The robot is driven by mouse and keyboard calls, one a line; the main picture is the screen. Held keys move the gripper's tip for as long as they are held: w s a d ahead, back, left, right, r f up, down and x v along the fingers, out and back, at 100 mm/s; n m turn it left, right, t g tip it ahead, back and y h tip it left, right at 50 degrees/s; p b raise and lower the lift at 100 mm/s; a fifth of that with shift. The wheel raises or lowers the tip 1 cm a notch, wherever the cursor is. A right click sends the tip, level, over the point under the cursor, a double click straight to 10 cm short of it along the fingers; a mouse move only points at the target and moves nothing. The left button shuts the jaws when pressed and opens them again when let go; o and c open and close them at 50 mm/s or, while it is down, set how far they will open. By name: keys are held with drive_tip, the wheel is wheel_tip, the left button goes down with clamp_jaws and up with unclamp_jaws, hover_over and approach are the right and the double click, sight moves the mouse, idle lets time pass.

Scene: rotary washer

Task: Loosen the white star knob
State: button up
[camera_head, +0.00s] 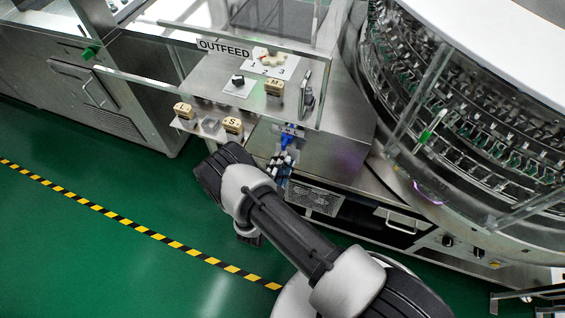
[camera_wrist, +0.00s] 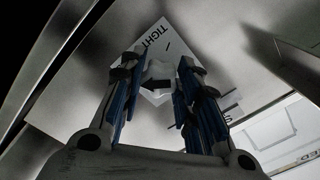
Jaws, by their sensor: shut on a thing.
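In the wrist view, my gripper (camera_wrist: 159,78) has its blue-padded fingers on either side of a small pale piece, which I take to be the white star knob (camera_wrist: 158,69). The fingers are shut on it, and they and the dim light hide much of its shape. A white plate marked TIGHT (camera_wrist: 152,43), with a black arrow, lies behind it on a grey metal panel. In the head view, my gripper (camera_head: 283,155) is at the front of the steel cabinet below the OUTFEED sign. The knob cannot be made out there.
The rotary washer (camera_head: 470,120) with clear guards is at right. Green floor (camera_head: 90,240) is open at left.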

idle(0.4)
drive_tip(key=o, duration=1.1)
drive_tip(key=shift+s, duration=0.1)
drive_tip(key=v, duration=1.2)
drive_tip(key=shift+r, duration=0.15)
